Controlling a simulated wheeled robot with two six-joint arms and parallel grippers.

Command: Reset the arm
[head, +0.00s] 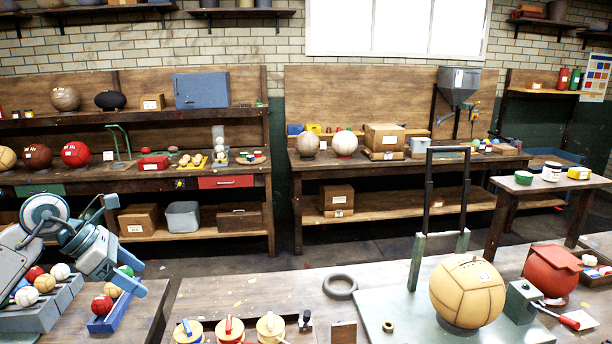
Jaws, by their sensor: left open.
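My left arm comes in from the left edge, grey with light blue parts. My left gripper (133,276) is at its end, above a small blue tray (112,318) at the lower left. The gripper is open, and I see nothing held in it. A red ball (102,305) and other small balls lie in the tray, right under the gripper. A green ball shows just behind the fingers, partly hidden. My right gripper is not in view.
A grey rack (35,316) of small balls stands left of the tray. A large tan ball (467,291) sits on a green-grey base (405,318) on the front bench. Several lidded pots, a black ring (340,286) and a red container (551,272) are also there. A floor gap separates the back benches.

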